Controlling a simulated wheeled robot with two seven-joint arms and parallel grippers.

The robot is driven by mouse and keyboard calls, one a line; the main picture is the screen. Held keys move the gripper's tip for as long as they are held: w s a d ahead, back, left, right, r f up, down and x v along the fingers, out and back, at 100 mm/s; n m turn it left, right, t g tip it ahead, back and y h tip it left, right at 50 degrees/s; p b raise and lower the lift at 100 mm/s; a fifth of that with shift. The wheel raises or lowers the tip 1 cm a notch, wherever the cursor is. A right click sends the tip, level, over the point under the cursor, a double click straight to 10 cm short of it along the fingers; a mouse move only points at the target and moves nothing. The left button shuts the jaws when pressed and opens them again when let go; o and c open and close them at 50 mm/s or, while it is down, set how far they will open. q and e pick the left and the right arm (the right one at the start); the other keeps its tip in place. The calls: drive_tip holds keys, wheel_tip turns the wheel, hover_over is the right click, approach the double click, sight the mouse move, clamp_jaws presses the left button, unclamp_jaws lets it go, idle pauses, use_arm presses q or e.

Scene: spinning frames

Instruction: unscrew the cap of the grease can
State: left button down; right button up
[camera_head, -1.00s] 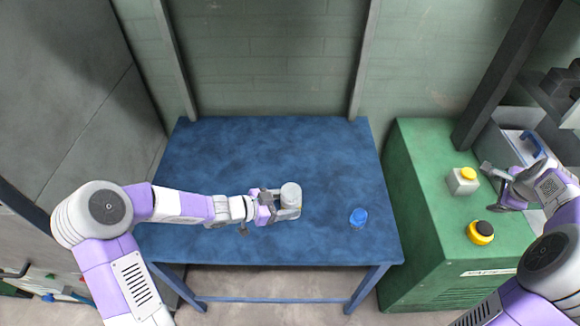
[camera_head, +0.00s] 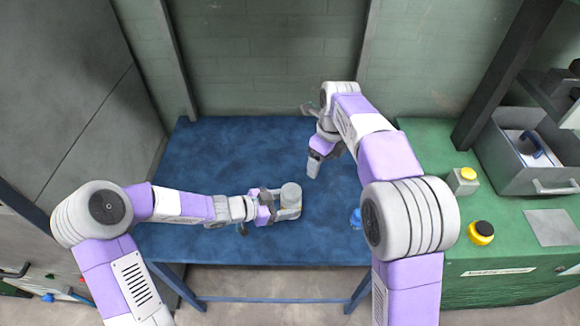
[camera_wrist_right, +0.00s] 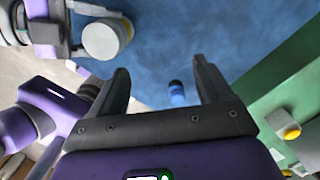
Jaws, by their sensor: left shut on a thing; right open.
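The grease can (camera_head: 291,193) is a pale grey cylinder with a round, light top, standing upright at the middle of the blue table (camera_head: 220,150). My left gripper (camera_head: 284,206) is shut on it from the left. The can also shows at the top left of the right wrist view (camera_wrist_right: 107,38), with a yellowish band at its side. My right gripper (camera_head: 314,168) is above the table, up and to the right of the can, apart from it. Its two fingers (camera_wrist_right: 160,85) are spread and empty in the right wrist view. The cap's edge is too small to make out.
A small blue object (camera_head: 356,218) stands on the table right of the can, partly hidden by my right arm. On the green cabinet (camera_head: 500,258) are a yellow-button box (camera_head: 463,181), a yellow-and-black button (camera_head: 481,233) and a grey bin (camera_head: 525,180). The back left of the table is clear.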

drive_tip(key=r, duration=0.1)
hover_over(290, 190)
drive_tip(key=shift+d+r+m+g+h, duration=0.15)
drive_tip(key=shift+r+m+g+h, duration=0.05)
drive_tip(key=shift+m+g+h, duration=0.2)
drive_tip(key=shift+f, duration=0.15)
wheel_tip(290, 190, down, 8)
drive_tip(key=shift+r, duration=0.15)
